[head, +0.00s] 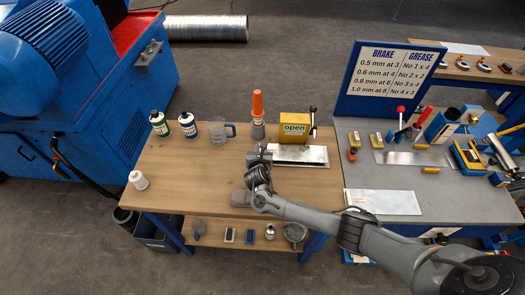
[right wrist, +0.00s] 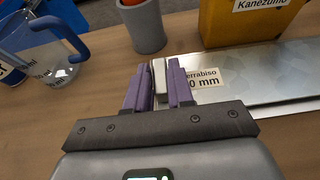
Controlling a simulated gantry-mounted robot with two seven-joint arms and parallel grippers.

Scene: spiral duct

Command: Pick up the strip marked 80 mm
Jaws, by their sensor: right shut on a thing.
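A flat metal strip (head: 300,153) lies on the wooden bench in front of the yellow box. In the right wrist view the strip (right wrist: 270,85) carries a label (right wrist: 200,79) reading "...errabiso" and "...0 mm"; the first digit is hidden behind a finger. My right gripper (head: 266,153) is at the strip's left end. In the right wrist view its purple fingers (right wrist: 160,72) are shut on the strip's end, with a pale piece showing between them. I cannot tell whether the strip is lifted. My left gripper is not in view.
A clear jug (head: 218,132) and bottles (head: 187,125) stand to the left. Another sheet (head: 384,202) lies on the grey bench.

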